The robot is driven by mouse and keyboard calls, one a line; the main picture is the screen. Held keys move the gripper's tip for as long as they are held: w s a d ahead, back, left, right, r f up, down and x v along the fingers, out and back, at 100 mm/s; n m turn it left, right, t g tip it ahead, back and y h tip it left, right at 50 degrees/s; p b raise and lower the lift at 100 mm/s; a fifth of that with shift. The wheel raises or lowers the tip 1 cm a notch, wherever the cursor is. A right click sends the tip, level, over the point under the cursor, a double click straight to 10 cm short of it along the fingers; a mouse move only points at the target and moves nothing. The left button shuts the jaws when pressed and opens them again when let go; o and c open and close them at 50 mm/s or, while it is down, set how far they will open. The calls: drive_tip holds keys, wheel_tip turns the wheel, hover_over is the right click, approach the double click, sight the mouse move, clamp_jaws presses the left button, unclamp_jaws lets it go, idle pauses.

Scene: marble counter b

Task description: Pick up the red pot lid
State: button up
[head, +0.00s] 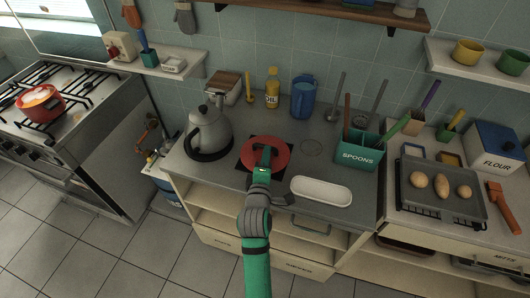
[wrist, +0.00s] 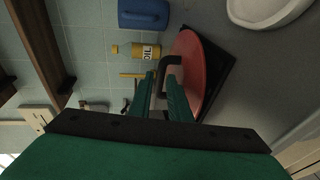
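The red pot lid (head: 283,150) lies on the dark square hob plate on the grey counter. It also shows in the wrist view (wrist: 205,60), with a dark bar handle (wrist: 171,61) standing up from it. My green gripper (head: 263,158) is over the lid and hides part of it in the head view. In the wrist view the two fingers of my gripper (wrist: 161,82) stand on either side of the handle. I cannot tell whether they press on it.
A grey kettle (head: 209,130) stands left of the lid. A white oval dish (head: 321,191) is at the right front, with a teal spoons holder (head: 357,156) beyond it. The yellow oil bottle (head: 272,90) and blue jug (head: 303,98) stand behind.

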drive_tip(key=shift+a+x, duration=0.15)
drive_tip(key=shift+x, duration=1.2)
drive_tip(key=shift+a+x, duration=0.2)
drive_tip(key=shift+x, duration=1.15)
clamp_jaws()
